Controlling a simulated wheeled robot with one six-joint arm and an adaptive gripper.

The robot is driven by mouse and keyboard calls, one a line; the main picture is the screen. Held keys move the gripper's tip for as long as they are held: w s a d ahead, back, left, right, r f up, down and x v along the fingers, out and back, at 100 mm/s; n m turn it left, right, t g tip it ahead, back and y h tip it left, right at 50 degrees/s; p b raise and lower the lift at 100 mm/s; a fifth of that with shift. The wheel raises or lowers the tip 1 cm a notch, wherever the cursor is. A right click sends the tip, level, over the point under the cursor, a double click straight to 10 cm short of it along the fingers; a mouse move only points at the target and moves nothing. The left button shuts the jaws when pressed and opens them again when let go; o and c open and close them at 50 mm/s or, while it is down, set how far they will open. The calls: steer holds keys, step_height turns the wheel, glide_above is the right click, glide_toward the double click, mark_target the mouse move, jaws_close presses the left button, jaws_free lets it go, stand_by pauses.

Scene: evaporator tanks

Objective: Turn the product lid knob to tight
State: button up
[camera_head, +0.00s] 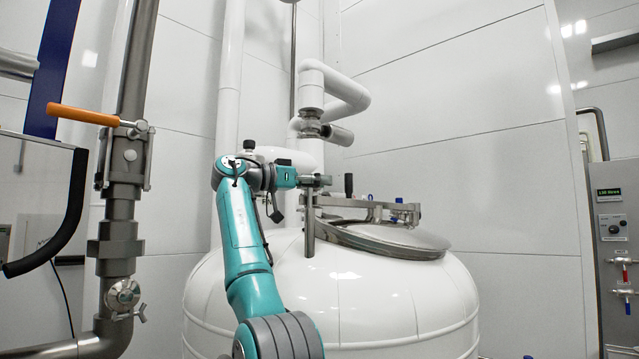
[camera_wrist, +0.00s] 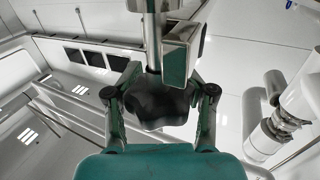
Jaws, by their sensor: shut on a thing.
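The product lid knob (camera_wrist: 160,104) is a dark, lobed hand knob on a metal shaft, seen in the wrist view. My gripper (camera_wrist: 162,80) is around it, with a finger on either side, shut on it. In the head view my gripper (camera_head: 316,181) is at the left end of the lid's metal crossbar, just above the upright metal post (camera_head: 309,228). The round steel lid (camera_head: 392,240) lies closed on top of the white tank (camera_head: 385,295). The knob's tightness cannot be told.
A black upright handle (camera_head: 348,184) and small blue caps (camera_head: 398,201) stand along the crossbar right of my gripper. A white bent pipe (camera_head: 340,92) hangs above. A steel pipe with an orange valve handle (camera_head: 84,115) stands at left, a control panel (camera_head: 613,228) at far right.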

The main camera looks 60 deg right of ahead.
steer(key=shift+w+a+r+m+g+y, duration=0.1)
steer(key=shift+a+r+m+g+y, duration=0.05)
steer(key=shift+m+g+y, duration=0.6)
steer(key=shift+f+m+g+y, duration=0.25)
steer(key=shift+g, duration=0.2)
steer(key=o, duration=1)
steer(key=shift+a, duration=0.1)
steer(key=shift+c, duration=0.2)
steer(key=shift+s+r, duration=0.1)
steer(key=shift+s, duration=0.1)
steer(key=shift+w+d+n+t+h, duration=0.25)
steer(key=shift+n+t+h, duration=0.15)
steer(key=shift+t+h, duration=0.15)
steer(key=shift+n+t+h, duration=0.55)
steer(key=shift+n+t, duration=0.05)
steer(key=shift+t, duration=0.15)
